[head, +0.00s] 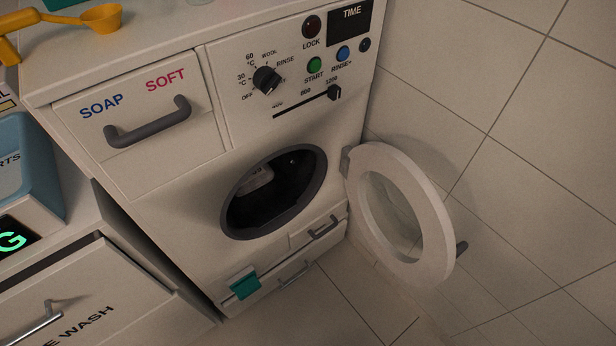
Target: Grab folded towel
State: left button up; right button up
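No folded towel can be made out for certain. A pale grey shape (257,181) shows inside the dark drum opening (290,200) of the washing machine; I cannot tell whether it is cloth or part of the drum. A small teal piece (244,284) sits at the lower left of the machine's front; I cannot tell what it is. Neither of my grippers is in view.
The round machine door (435,240) stands open to the right. The soap drawer (145,125) is shut. An orange scoop (100,18) lies on top. At left are a blue container (30,150) and a drawer (80,290). Floor at lower right is clear.

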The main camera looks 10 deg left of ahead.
aim_at(264, 175)
jog(key=z, duration=1.5)
jog(key=i, duration=0.85)
jog(key=u, duration=2.4)
